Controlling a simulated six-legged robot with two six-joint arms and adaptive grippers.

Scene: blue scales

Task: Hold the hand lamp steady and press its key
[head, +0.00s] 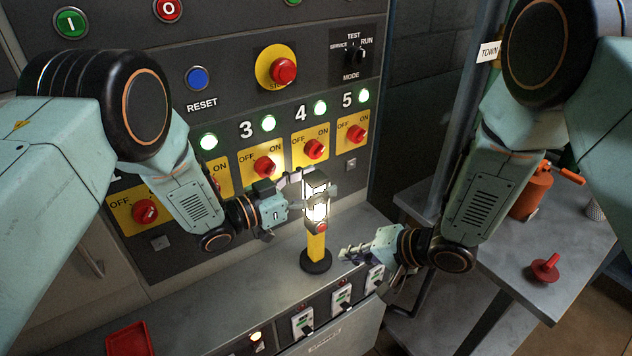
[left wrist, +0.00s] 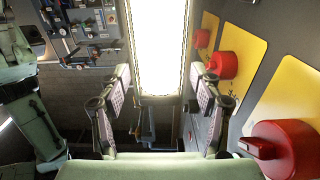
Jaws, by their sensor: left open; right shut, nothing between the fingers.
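The hand lamp (head: 316,250) stands upright on a dark round base on the grey ledge, with a yellow handle and a glowing head. Its red key (head: 321,227) sits below the lit panel. My left gripper (head: 313,190) is open, with its fingers on either side of the lamp head. In the left wrist view the bright lamp panel (left wrist: 160,45) lies between the open fingertips (left wrist: 161,80), with no clear grip on it. My right gripper (head: 346,252) is shut and empty, to the right of the handle and a little lower than the key, apart from the lamp.
Behind the lamp is a panel with red rotary switches (head: 314,149) on yellow plates and green lights. Sockets with plugs (head: 303,322) line the ledge's front. A red tray (head: 130,340) lies at front left. A side table (head: 500,270) at right holds a red-orange can (head: 531,193).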

